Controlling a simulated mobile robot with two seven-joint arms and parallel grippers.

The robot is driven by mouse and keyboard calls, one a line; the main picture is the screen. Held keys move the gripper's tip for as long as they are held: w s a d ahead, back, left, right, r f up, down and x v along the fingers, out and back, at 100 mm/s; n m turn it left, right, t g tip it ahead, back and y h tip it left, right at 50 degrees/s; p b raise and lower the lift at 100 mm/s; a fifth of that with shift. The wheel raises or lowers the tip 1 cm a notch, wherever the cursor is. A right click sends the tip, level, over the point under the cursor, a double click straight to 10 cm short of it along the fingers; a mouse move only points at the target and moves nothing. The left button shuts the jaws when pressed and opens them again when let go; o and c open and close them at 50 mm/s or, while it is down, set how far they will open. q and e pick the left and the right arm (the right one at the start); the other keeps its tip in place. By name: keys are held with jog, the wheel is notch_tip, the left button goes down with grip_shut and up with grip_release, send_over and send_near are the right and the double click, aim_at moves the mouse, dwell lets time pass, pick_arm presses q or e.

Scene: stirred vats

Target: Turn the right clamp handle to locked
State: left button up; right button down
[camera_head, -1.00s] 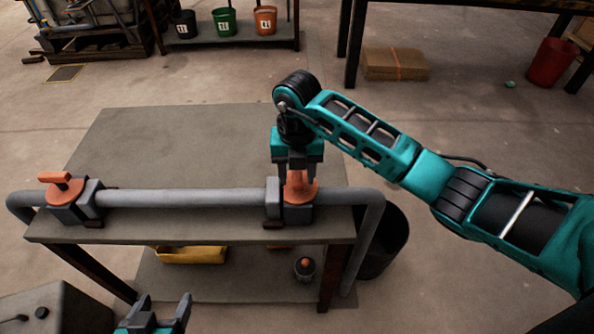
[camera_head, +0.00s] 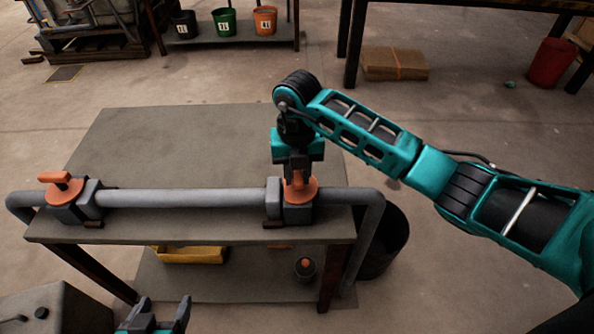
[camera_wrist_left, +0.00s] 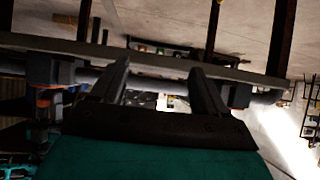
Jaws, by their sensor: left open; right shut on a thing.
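The right clamp's orange handle (camera_head: 304,191) sits on a grey clamp body (camera_head: 297,213) near the right end of the pipe. My right gripper (camera_head: 298,178) points down onto this handle and is shut on it; its fingers hide part of the handle, so its exact angle is hard to tell. The left clamp has an orange handle (camera_head: 61,179) lying across its top, with nothing holding it. My left gripper (camera_head: 160,315) is open and empty at the bottom edge, below and in front of the bench. Its two fingers also show in the left wrist view (camera_wrist_left: 165,88).
A grey pipe (camera_head: 180,198) runs along the bench (camera_head: 190,140) front through both clamps and bends down at each end. A yellow tray (camera_head: 190,255) and a small orange-topped object (camera_head: 305,267) are on the lower shelf. A dark bin (camera_head: 385,245) stands right of the bench.

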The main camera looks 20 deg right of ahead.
jog(key=n, duration=0.3)
jog(key=shift+d+b, duration=0.1)
jog(key=shift+b, duration=0.2)
jog(key=n+b, duration=0.1)
jog(key=n, duration=0.2)
jog(key=shift+n, duration=0.4)
jog(key=shift+n+b, duration=0.6)
jog(key=shift+n, duration=0.3)
jog(key=n+b, duration=0.2)
jog(key=n, duration=0.1)
jog(key=shift+w+f+n, duration=0.1)
jog(key=shift+n, duration=0.2)
jog(key=n+b, duration=0.1)
jog(key=n, duration=0.2)
jog(key=shift+n+b, duration=0.6)
jog(key=shift+n, duration=0.2)
pick_arm(q)
jog(key=shift+h, duration=0.4)
jog(key=d+f, duration=0.1)
jog(key=w+d+f, duration=0.1)
jog(key=f, duration=0.1)
jog(key=shift+w+d+f, duration=0.1)
jog(key=shift+w+f, duration=0.05)
jog(key=shift+f, duration=0.3)
pick_arm(e)
jog(key=shift+n, duration=0.3)
